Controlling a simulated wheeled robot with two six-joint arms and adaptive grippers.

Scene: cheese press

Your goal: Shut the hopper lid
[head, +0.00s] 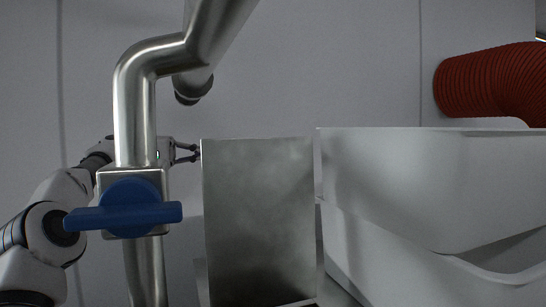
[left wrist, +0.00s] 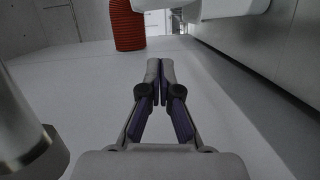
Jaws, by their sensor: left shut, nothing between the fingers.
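A flat grey metal panel (head: 258,220) stands upright in the middle of the head view; it looks like the raised hopper lid, but I cannot tell for sure. Its hinge and the hopper opening are not clearly visible. My left gripper (head: 194,152) is just left of the panel's upper left edge, partly behind the steel pipe. I cannot tell whether its fingertips touch the panel. In the left wrist view the left gripper (left wrist: 160,66) has its fingertips together with nothing between them. My right gripper is in neither view.
A bent steel pipe (head: 134,110) with a blue valve handle (head: 125,214) stands in front of my left arm. White stacked bins (head: 430,185) fill the right side. A red ribbed hose (head: 490,82) is at the upper right and also shows in the left wrist view (left wrist: 127,27).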

